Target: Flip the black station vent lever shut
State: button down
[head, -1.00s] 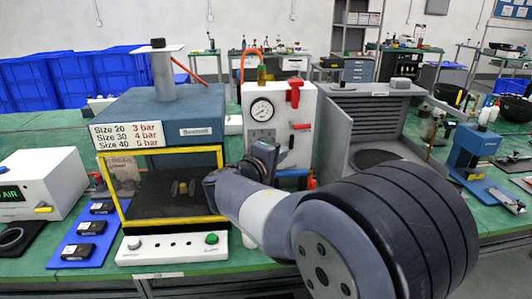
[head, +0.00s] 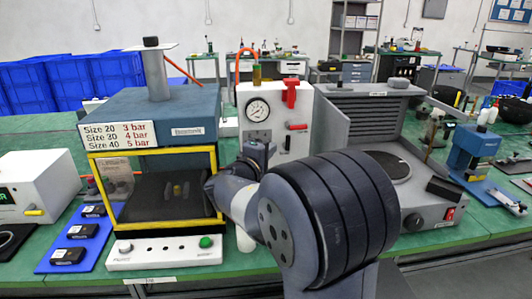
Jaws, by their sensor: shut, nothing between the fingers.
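The white station panel (head: 246,97) with a round pressure gauge (head: 258,112) stands at centre. A small black lever (head: 287,143) sits low on its face, roughly upright; its exact angle is too small to tell. A red lever (head: 290,94) is above it, and a red handle (head: 298,127) sticks out to the right. My gripper (head: 258,150) is in front of the panel's lower left, just left of the black lever and apart from it in the picture. It is shut and empty; its fingertips are hard to make out, and my arm hides the panel's foot.
A yellow-framed press (head: 152,150) stands close at left, with a white button box (head: 165,253) before it. A grey hooded cabinet (head: 375,118) is at right. A blue mat (head: 52,258) with black parts lies far left. Green table shows between them.

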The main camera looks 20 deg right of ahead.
aim_at(288, 137)
jog(key=x, duration=0.5)
jog(key=shift+w+d, duration=0.15)
jog(key=shift+d+r+m+y, duration=0.3)
jog(key=shift+m+y, duration=0.2)
jog(key=shift+m, duration=0.3)
dwell(0.3)
jog(key=shift+s+d+r+m+g+y, duration=0.15)
jog(key=shift+s+d+m+g+y, duration=0.15)
jog(key=shift+m, duration=0.25)
jog(key=shift+s+d+r+m+g+y, duration=0.1)
jog(key=shift+d+r+m+g+y, duration=0.1)
jog(key=shift+d+m+y, duration=0.3)
jog(key=shift+s+d+f+m+y+p, duration=0.25)
jog(key=shift+d+m+y+p, duration=0.55)
jog(key=shift+p, duration=0.4)
jog(key=shift+s+d+f+m+y+p, duration=0.15)
jog(key=shift+d+f+m+y+p, duration=0.25)
jog(key=shift+d+m+y+p, duration=0.5)
jog(key=shift+s+d+f+m+y+p, duration=0.25)
jog(key=shift+d+m+y+p, duration=0.3)
jog(key=shift+m+y+p, duration=0.65)
jog(key=shift+d+f+n+h, duration=0.1)
jog(key=shift+f+n+h, duration=0.05)
jog(key=shift+n+h, duration=0.2)
